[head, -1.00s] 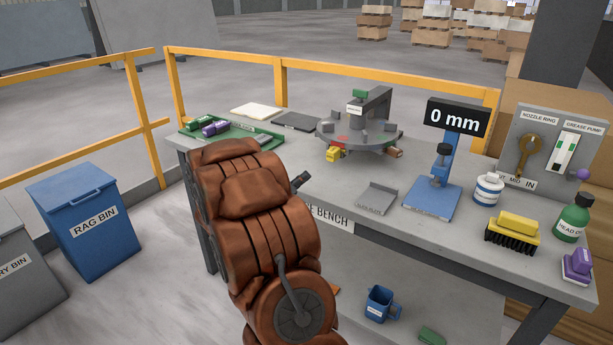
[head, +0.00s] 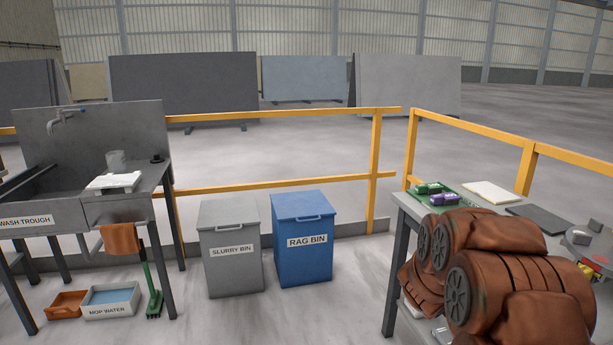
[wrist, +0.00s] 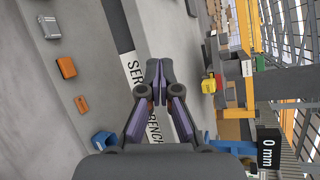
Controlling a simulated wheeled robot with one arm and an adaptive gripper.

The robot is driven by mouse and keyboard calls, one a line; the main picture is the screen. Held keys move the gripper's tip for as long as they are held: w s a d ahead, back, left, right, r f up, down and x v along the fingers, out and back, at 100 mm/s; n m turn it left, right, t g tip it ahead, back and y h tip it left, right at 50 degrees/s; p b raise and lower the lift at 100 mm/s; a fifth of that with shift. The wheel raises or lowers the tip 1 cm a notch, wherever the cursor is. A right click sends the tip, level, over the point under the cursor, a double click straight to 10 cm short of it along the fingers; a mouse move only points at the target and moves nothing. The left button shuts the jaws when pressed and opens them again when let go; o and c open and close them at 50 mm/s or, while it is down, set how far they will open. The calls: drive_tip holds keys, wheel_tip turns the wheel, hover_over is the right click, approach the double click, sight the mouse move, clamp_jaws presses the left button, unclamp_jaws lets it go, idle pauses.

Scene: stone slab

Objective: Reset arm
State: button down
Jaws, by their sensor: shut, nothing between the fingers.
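My gripper (wrist: 159,82) shows in the wrist view with its two fingertips together and nothing between them. It is in front of the service bench (wrist: 122,30), whose lettered front edge runs behind the fingers. In the head view my brown-covered arm is folded at the lower right, in front of the bench (head: 402,212). The gripper itself is hidden in that view.
A slurry bin (head: 231,250) and a rag bin (head: 302,240) stand left of the bench. A wash trough (head: 42,220) is at far left, with a mop water tray (head: 110,298) below. Yellow railing (head: 270,187) runs behind. Floor between bins and bench is clear.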

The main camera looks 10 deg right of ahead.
drive_tip(key=w+a+r+n+t+y+p, duration=0.15)
drive_tip(key=a+n+y, duration=0.45)
drive_tip(key=a, duration=0.6)
drive_tip(key=a+r+n+t+y+p, duration=0.15)
drive_tip(key=a+n+y, duration=0.25)
drive_tip(key=a+n, duration=0.6)
drive_tip(key=s+a+n+g+y+p, duration=0.1)
drive_tip(key=s+a+n+g+y, duration=0.3)
drive_tip(key=s+a+n, duration=0.55)
drive_tip(key=s+a+r+n+g+p, duration=0.1)
drive_tip(key=s+n+g, duration=0.1)
drive_tip(key=s, duration=0.7)
drive_tip(key=s+a+r+n+g+p, duration=0.1)
drive_tip(key=s+a+n+g, duration=0.1)
drive_tip(key=s, duration=0.7)
drive_tip(key=s+a+r+n+g+h+p, duration=0.1)
drive_tip(key=s+a+n+g, duration=0.1)
drive_tip(key=s+n, duration=0.3)
drive_tip(key=s+g, duration=0.1)
drive_tip(key=s, duration=0.3)
drive_tip(key=shift+s+g, duration=0.4)
